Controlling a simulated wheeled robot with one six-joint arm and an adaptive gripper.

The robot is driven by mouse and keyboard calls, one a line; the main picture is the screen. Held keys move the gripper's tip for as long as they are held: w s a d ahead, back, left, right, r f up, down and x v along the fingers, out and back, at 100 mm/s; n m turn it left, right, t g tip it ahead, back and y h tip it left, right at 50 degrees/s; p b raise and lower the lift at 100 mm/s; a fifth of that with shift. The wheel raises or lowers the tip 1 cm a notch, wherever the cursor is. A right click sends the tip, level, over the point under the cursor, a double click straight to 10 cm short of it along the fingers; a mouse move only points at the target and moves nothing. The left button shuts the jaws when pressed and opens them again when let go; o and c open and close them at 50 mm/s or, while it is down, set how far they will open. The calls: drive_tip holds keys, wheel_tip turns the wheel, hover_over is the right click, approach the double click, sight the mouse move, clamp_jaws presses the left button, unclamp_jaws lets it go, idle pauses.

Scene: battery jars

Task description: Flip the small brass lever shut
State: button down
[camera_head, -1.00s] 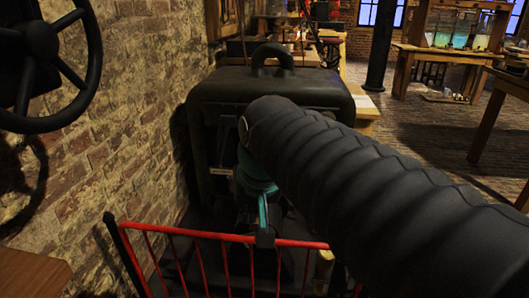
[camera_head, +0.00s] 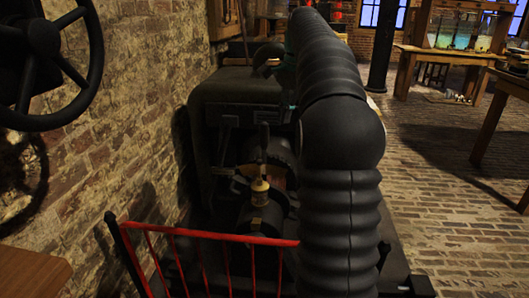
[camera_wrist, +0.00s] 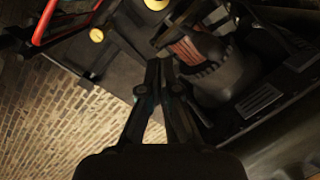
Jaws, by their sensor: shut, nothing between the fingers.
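A brass fitting (camera_head: 260,190) stands upright on the dark machine (camera_head: 238,92) in the head view, with a thin upright handle (camera_head: 264,138) above it. I cannot tell for sure which part is the small brass lever, or whether it is shut. In the wrist view, round brass parts (camera_wrist: 97,35) show at the top left and top centre. My gripper (camera_wrist: 165,68) is shut and empty in the wrist view, above the machine and apart from the brass parts. In the head view my arm hides the gripper.
A red railing (camera_head: 215,236) runs in front of the machine. A brick wall (camera_head: 150,95) and a black handwheel (camera_head: 42,45) are at left. Open brick floor (camera_head: 450,215) lies at right, with a table holding glass jars (camera_head: 455,38) at the back right.

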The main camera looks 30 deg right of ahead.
drive_tip(key=shift+w+d, duration=0.15)
drive_tip(key=shift+d, duration=0.2)
drive_tip(key=b, duration=0.3)
approach(260, 170)
drive_tip(key=w+d+f, duration=0.2)
drive_tip(key=d+f, duration=0.3)
drive_tip(key=shift+s+a+f+b, duration=0.1)
drive_tip(key=shift+s+a+b, duration=0.1)
drive_tip(key=shift+a, duration=0.8)
drive_tip(key=shift+s+a+b, duration=0.15)
drive_tip(key=shift+a, duration=0.85)
drive_tip(key=shift+s+b, duration=0.1)
drive_tip(key=shift+b, duration=0.25)
